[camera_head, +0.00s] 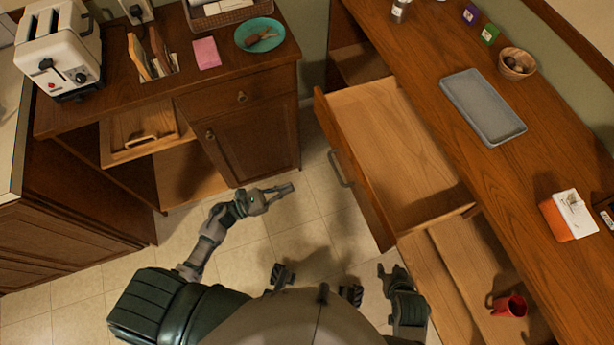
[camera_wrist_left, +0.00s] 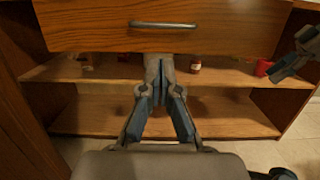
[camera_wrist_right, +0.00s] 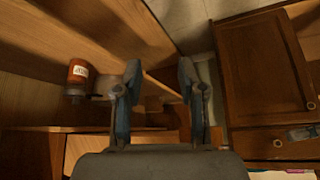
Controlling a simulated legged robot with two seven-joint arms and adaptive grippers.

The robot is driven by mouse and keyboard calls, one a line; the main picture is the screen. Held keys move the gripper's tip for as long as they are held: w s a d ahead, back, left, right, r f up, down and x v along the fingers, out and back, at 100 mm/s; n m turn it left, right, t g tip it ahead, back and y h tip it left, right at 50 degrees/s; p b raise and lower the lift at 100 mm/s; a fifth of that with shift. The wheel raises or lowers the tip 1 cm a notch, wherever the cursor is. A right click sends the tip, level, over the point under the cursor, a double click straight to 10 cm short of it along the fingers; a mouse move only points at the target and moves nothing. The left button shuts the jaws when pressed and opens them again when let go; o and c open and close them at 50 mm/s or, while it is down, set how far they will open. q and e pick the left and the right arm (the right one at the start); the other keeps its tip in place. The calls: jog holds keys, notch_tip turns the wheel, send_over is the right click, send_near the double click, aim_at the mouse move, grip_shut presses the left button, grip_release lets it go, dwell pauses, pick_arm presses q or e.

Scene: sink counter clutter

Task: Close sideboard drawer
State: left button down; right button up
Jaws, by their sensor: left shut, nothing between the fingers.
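The sideboard drawer (camera_head: 400,135) stands pulled out from the long wooden sideboard (camera_head: 440,60) on the right in the head view. It looks empty, and its front carries a metal handle (camera_head: 341,168). The drawer front (camera_wrist_left: 90,25) and handle (camera_wrist_left: 163,25) also show at the top of the left wrist view. My left gripper (camera_head: 290,189) is shut and empty, left of the drawer front and apart from it. My right gripper (camera_head: 390,272) is near the sideboard's lower shelf, below the drawer in the picture. Its fingers (camera_wrist_right: 160,75) are spread, with nothing held between them.
A red mug (camera_head: 509,306) stands on the open shelf, and an orange-red labelled jar (camera_wrist_right: 78,75) shows in the right wrist view. A grey tray (camera_head: 482,106) and a bowl (camera_head: 517,64) sit on the sideboard top. A cabinet (camera_head: 255,135) stands left. Tiled floor (camera_head: 310,235) is clear between.

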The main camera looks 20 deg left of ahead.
pick_arm(q)
jog(key=p+x, duration=0.1)
jog(key=x, duration=1.1)
jog(key=shift+w, duration=0.4)
pick_arm(e)
jog(key=shift+s+d+f+g+h, duration=0.15)
jog(key=shift+s+g, duration=0.35)
jog(key=shift+s, duration=0.4)
jog(key=shift+s+g+h, duration=0.15)
jog(key=shift+s+g, duration=0.35)
jog(key=shift+s, duration=0.4)
